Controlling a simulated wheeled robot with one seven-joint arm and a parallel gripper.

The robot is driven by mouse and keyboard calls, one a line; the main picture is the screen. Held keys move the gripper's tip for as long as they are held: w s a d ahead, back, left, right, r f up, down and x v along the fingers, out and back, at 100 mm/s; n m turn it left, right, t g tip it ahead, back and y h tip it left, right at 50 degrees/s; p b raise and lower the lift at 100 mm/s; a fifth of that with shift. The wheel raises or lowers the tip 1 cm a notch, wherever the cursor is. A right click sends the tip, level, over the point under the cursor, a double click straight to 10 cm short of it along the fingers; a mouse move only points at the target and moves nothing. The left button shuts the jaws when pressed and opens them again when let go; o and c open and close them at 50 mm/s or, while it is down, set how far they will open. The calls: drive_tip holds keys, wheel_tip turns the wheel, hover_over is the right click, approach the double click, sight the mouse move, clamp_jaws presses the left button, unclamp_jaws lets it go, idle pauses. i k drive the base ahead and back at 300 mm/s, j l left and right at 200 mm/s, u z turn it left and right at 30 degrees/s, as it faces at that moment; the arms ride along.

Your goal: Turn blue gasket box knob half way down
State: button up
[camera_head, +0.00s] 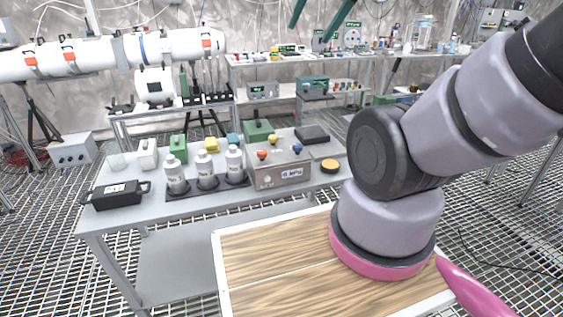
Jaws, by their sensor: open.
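A grey metal box (281,173) with a small white label stands near the front edge of the grey table, right of the middle. Several coloured knobs stick up from it: a blue knob (297,149) at the right, a yellow knob (273,139) at the back and an orange-red knob (262,154) at the left. The blue knob is too small to tell its turn angle. My arm rises from its base at the right and leaves the picture at the upper right. My gripper is not in view, and nothing of mine touches the box.
The grey table (105,213) also holds three white bottles (206,170) in a dark rack left of the box, a black case (115,194), a yellow-topped round tin (330,166) and a flat black box (312,134). A green box (257,131) stands behind.

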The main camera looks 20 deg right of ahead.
sight(297, 148)
drive_tip(key=j+z, duration=0.2)
drive_tip(key=z, duration=0.2)
drive_tip(key=k+j+z, duration=0.1)
drive_tip(key=z, duration=0.25)
drive_tip(key=k+j+z, duration=0.1)
drive_tip(key=j+z, duration=0.15)
drive_tip(key=z, duration=0.15)
